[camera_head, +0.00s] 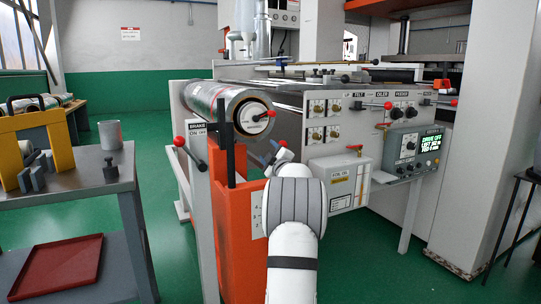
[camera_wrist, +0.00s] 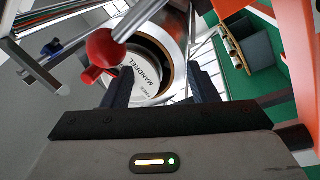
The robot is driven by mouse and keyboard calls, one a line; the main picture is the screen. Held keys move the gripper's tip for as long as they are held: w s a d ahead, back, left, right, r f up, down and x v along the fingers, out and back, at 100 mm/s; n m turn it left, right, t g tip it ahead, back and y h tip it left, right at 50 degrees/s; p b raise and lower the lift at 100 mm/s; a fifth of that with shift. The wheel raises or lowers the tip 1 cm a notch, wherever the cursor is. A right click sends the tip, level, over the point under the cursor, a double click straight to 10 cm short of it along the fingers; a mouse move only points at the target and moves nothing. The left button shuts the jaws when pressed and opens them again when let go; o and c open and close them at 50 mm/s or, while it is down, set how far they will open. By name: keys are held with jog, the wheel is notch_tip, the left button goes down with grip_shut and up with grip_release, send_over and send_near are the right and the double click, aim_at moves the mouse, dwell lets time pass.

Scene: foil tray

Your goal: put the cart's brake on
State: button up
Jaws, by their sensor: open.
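The orange cart (camera_head: 234,235) stands in front of the machine, with dark uprights on it. Beside it, on a pale post, is a plate marked BRAKE (camera_head: 197,128), with a red-knobbed lever (camera_head: 180,142) below it. The knob points up and left; the smaller lettering is hard to read.
A large roll (camera_head: 222,103) lies above the cart; its end, marked MANDREL (camera_wrist: 150,78), faces my gripper. A grey bench (camera_head: 85,180) with a red tray (camera_head: 62,272) below stands left. A control box (camera_head: 408,150) is right. Green floor is open at the front right.

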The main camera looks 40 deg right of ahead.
jog(key=p+v, duration=0.1)
jog(key=v, duration=0.6)
jog(key=shift+s+f, duration=0.2)
jog(key=shift+a, duration=0.15)
